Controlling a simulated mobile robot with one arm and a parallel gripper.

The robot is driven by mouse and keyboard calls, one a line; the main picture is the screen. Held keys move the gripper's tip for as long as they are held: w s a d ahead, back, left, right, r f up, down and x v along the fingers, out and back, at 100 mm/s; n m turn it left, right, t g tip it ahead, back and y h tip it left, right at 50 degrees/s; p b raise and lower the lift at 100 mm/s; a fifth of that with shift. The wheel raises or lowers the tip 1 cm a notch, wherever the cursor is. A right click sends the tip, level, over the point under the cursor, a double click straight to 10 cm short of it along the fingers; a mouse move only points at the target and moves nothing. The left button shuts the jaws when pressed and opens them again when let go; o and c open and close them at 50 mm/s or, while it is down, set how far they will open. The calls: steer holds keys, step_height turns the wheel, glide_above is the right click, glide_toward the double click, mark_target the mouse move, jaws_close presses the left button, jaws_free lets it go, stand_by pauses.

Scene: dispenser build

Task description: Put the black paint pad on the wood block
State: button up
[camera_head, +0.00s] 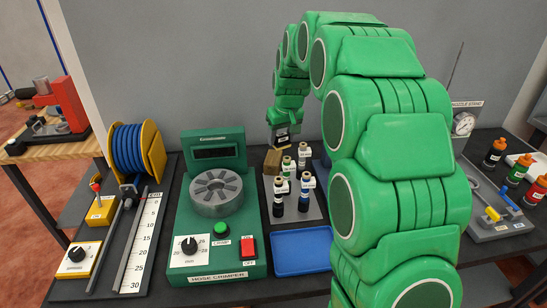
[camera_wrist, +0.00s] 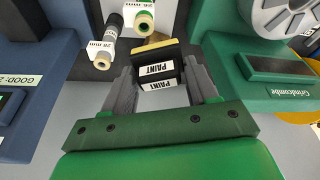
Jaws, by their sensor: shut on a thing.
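The black paint pad (camera_wrist: 152,60) has white PAINT labels and sits between the fingers of my gripper (camera_wrist: 160,88), which is shut on it in the wrist view. In the head view my gripper (camera_head: 283,128) points down at the back of the bench, left of my arm. I cannot tell whether the pad touches the block.
Several labelled hose fittings (camera_head: 304,182) stand on the tray right beside and in front of the block. The green hose crimper (camera_head: 215,200) is close on the left. An empty blue tray (camera_head: 302,262) lies in front. A grey wall (camera_head: 180,60) rises behind the bench.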

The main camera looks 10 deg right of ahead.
steer(key=shift+s, duration=0.2)
steer(key=shift+w+a+f, duration=0.2)
steer(key=shift+w+f, duration=1.5)
steer(key=shift+w, duration=0.65)
steer(key=shift+w+a+f, duration=0.1)
steer(key=shift+w+f, duration=1.5)
steer(key=shift+w, duration=0.6)
steer(key=shift+w+a+f, duration=0.1)
steer(key=shift+w+f, duration=1.5)
steer(key=shift+w, duration=0.65)
steer(key=shift+s+x, duration=0.15)
steer(key=shift+x, duration=0.65)
steer(key=shift+s+x, duration=0.15)
steer(key=shift+x, duration=0.65)
steer(key=shift+d+f, duration=0.2)
steer(key=shift+f, duration=0.4)
steer(key=o, duration=1)
steer(key=shift+o, duration=0.2)
steer(key=shift+r, duration=0.15)
